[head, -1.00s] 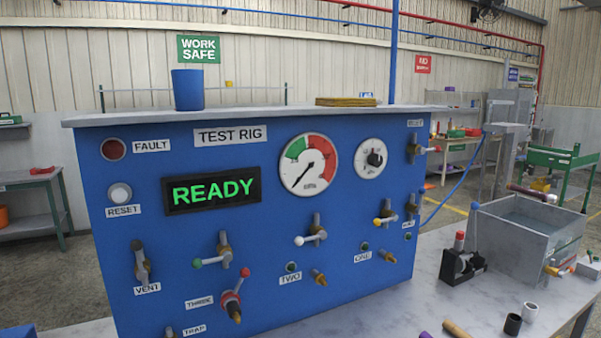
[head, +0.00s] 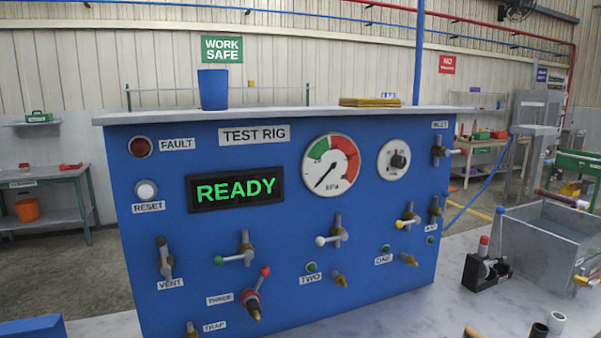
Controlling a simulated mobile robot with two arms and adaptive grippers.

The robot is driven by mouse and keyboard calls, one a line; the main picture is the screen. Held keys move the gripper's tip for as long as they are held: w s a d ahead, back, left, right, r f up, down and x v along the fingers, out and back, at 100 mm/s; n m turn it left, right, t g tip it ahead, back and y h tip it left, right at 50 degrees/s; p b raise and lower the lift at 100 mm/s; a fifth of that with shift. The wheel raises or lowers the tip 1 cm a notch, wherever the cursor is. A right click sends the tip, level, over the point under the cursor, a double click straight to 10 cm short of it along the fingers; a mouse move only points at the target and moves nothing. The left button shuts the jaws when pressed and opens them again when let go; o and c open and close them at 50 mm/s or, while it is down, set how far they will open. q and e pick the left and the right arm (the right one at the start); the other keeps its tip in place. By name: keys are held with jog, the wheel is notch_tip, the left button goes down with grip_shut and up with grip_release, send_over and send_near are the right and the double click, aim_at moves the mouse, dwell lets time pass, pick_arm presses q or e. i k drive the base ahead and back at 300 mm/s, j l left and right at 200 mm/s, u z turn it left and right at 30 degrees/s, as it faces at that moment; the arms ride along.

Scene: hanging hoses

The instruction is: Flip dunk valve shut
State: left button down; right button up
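The blue test rig (head: 330,255) stands on the bench with several small valves on its face and a green READY display (head: 236,190). No valve label that I can read says dunk. At the right, a grey open tank (head: 536,243) has a yellow-ended fitting (head: 581,281) low on its front, cut by the picture edge. I cannot tell whether this is the dunk valve or how it is set. Neither gripper is in view.
A black fixture with a red-topped lever (head: 484,266) stands between rig and tank. Short tube pieces (head: 556,322) lie at the bench front. A blue cup (head: 213,90) and a yellow stack (head: 362,102) sit on the rig's top. A blue hose (head: 482,185) hangs behind.

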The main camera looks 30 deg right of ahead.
aim_at(445, 193)
jog(key=z, duration=1.9)
